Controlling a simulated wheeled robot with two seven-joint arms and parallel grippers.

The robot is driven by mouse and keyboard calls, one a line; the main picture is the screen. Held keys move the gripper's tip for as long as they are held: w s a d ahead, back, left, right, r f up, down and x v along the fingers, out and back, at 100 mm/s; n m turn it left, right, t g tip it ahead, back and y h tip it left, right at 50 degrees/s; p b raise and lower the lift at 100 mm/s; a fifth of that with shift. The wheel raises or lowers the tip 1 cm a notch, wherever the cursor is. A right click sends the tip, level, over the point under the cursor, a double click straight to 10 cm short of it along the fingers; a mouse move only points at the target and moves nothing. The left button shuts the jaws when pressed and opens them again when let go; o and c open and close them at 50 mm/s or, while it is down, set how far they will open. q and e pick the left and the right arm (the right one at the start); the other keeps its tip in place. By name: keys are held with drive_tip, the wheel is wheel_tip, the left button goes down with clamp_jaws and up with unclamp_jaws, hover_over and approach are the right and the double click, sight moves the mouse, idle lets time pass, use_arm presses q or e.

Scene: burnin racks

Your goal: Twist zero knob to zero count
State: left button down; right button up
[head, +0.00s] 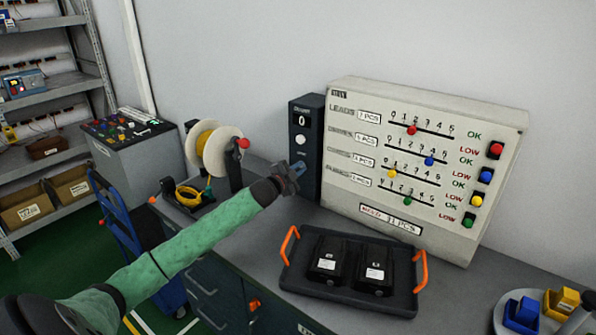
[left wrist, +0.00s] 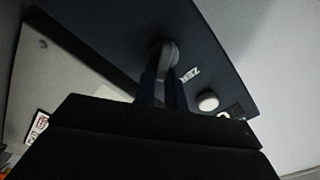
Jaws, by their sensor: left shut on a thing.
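A dark upright counter box (head: 305,112) stands against the wall, left of the cream board, and its small window seems to show a 0. A pale round button (head: 300,139) sits below the window, and it also shows in the left wrist view (left wrist: 207,101). My left gripper (head: 298,169) is at the lower front of the box. In the left wrist view its two dark fingers are shut on a grey knob (left wrist: 169,52), beside a partly readable "ZER" label (left wrist: 190,75). In the head view the gripper hides this knob. My right gripper is not in view.
The cream board (head: 345,110) with coloured sliders stands right of the box. A black tray (head: 340,292) with orange handles holds two dark units in front. A wire spool (head: 225,150) stands left, close to my left arm. Yellow and blue bins stand far right.

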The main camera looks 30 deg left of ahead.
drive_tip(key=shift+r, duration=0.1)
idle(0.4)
use_arm(q)
drive_tip(key=c, duration=1.7)
unclamp_jaws()
drive_tip(key=shift+o, duration=1.2)
drive_tip(key=shift+w, duration=0.1)
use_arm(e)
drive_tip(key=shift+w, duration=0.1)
